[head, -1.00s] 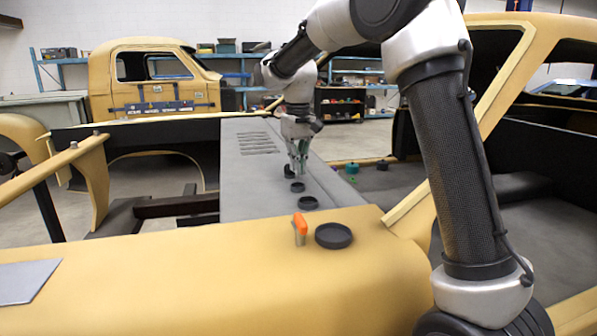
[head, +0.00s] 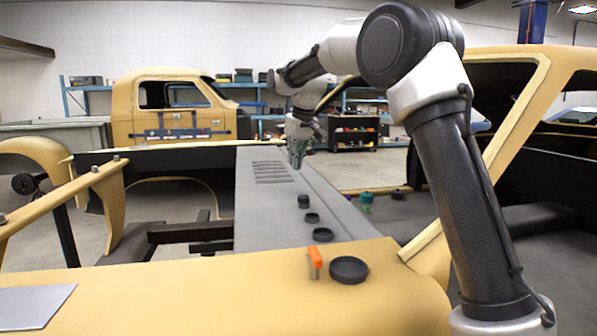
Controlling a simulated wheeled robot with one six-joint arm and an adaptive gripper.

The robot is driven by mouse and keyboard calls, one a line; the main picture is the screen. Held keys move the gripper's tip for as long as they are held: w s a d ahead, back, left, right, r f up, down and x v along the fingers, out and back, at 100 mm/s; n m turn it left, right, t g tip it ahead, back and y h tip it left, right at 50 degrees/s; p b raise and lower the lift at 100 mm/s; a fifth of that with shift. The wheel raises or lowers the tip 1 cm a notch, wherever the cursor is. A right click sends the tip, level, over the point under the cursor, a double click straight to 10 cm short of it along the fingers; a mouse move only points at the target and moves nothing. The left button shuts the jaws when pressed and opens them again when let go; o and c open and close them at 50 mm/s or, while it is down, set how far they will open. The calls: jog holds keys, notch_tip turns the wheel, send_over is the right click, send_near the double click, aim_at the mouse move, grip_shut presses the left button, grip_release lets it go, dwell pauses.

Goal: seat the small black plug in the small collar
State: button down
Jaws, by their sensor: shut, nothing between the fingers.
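A small black upright piece (head: 304,201), which looks like the plug, stands on the grey panel. It is taller than the low black rings near it; I cannot tell whether it sits inside a collar or directly on the panel. A small low black collar (head: 312,218) is just in front of it, and a slightly larger black collar (head: 323,235) is nearer still. My gripper (head: 297,164) is shut and empty, above and beyond the black piece, clear of it. The fingertips are small and partly blurred against the panel.
A wide black dish (head: 348,269) and an orange-topped peg (head: 315,262) stand on the yellow body panel. A green piece (head: 366,197) and a dark piece (head: 398,194) lie to the right. The vented grey panel (head: 262,215) is bare left of the collars.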

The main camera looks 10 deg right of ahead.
aim_at(304, 201)
jog(key=x, duration=0.8)
jog(key=shift+f, duration=0.45)
jog(key=shift+s+d+r, duration=0.1)
jog(key=shift+s+d, duration=0.1)
jog(key=shift+s, duration=0.4)
jog(key=shift+s+d+r, duration=0.1)
jog(key=shift+s+d, duration=0.1)
jog(key=shift+s, duration=0.45)
jog(key=shift+s+d+f, duration=0.15)
jog(key=shift+s, duration=0.5)
